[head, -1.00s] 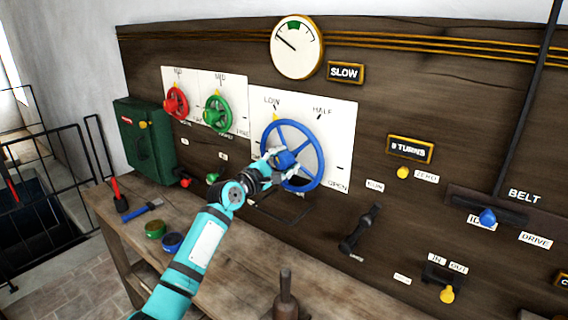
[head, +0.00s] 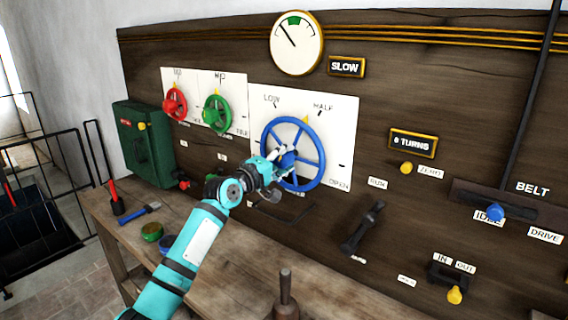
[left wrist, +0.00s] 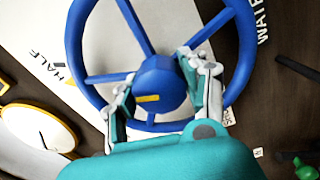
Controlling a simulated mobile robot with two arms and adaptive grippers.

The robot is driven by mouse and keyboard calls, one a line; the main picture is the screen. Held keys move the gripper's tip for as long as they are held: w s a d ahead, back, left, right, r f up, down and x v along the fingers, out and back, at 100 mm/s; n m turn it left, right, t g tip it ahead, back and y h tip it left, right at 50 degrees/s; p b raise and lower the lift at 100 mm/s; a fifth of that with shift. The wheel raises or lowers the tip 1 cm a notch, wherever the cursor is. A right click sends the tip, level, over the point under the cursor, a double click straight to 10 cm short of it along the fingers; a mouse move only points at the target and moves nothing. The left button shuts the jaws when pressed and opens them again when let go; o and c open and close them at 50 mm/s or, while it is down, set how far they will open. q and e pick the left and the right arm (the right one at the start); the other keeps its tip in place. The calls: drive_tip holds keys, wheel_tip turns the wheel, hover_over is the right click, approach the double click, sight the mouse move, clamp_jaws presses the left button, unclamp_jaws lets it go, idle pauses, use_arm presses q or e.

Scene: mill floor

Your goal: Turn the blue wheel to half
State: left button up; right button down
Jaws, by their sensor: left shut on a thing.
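The blue wheel (head: 321,158) is mounted on a white plate on the dark wooden panel. Its yellow pointer (head: 305,120) stands between the LOW and HALF marks, nearer the HALF label (head: 323,107). My left gripper (head: 281,158) is shut on the wheel's hub, partly hiding it in the head view. In the left wrist view the fingers (left wrist: 157,92) sit on either side of the hub, with the spokes and rim of the wheel (left wrist: 235,75) around them. My right gripper is not in view.
A red wheel (head: 174,103) and a green wheel (head: 217,113) are left of the blue one. A round gauge (head: 297,43) hangs above. Levers and knobs are at right. The wooden bench (head: 235,258) below holds small tools and tins.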

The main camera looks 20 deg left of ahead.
use_arm(q)
drive_tip(key=shift+f+m, duration=0.2)
drive_tip(key=shift+m, duration=0.4)
drive_tip(key=o, duration=1.2)
drive_tip(key=shift+r, duration=0.1)
drive_tip(key=shift+s, duration=0.1)
drive_tip(key=v, duration=1.1)
drive_tip(key=shift+s+a+r, duration=0.1)
drive_tip(key=shift+s+a, duration=0.1)
drive_tip(key=shift+s, duration=0.2)
